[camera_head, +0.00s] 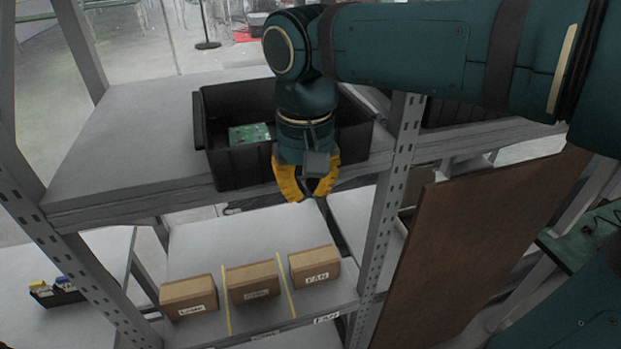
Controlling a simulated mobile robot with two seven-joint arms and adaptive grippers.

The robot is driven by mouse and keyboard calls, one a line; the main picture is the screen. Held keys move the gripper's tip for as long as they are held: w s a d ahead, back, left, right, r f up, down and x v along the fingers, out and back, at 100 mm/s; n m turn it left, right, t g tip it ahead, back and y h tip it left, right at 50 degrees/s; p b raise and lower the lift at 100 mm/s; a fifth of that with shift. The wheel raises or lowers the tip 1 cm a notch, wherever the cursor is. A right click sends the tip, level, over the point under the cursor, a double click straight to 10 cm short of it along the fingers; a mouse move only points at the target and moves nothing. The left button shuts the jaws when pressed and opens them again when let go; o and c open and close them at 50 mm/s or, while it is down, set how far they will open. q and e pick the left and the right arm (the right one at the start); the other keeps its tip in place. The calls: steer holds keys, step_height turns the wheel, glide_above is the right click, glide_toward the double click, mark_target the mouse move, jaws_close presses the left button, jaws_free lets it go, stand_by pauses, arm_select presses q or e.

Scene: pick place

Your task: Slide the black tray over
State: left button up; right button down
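The black tray (232,171) is an open box on the upper grey shelf, with its near wall close to the shelf's front edge. A green circuit board (249,133) lies inside it. My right gripper (308,198) has yellow fingers and points down at the tray's near wall. The fingers are spread with a gap between their tips, and no held thing shows. I cannot tell whether they touch the wall. My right arm hides part of the tray's middle and far side. My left gripper is not in view.
The shelf (120,135) is clear left of the tray. A slotted upright post (392,190) stands just right of it. Several cardboard boxes (253,281) sit on the lower shelf. A brown panel (465,250) leans at right. Another dark bin (455,110) is partly hidden behind my arm.

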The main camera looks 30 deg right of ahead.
steer(key=shift+w+d, duration=0.25)
steer(key=shift+w, duration=0.6)
steer(key=w+p, duration=0.1)
steer(key=w, duration=0.1)
steer(key=w+d+p, duration=0.1)
steer(key=w, duration=0.1)
steer(key=w+p, duration=0.1)
steer(key=shift+w+d+r, duration=0.15)
steer(key=shift+w+d, duration=0.15)
steer(key=shift+w, duration=0.1)
steer(key=shift+w+d, duration=0.15)
steer(key=shift+w, duration=0.3)
steer(key=shift+s, duration=0.1)
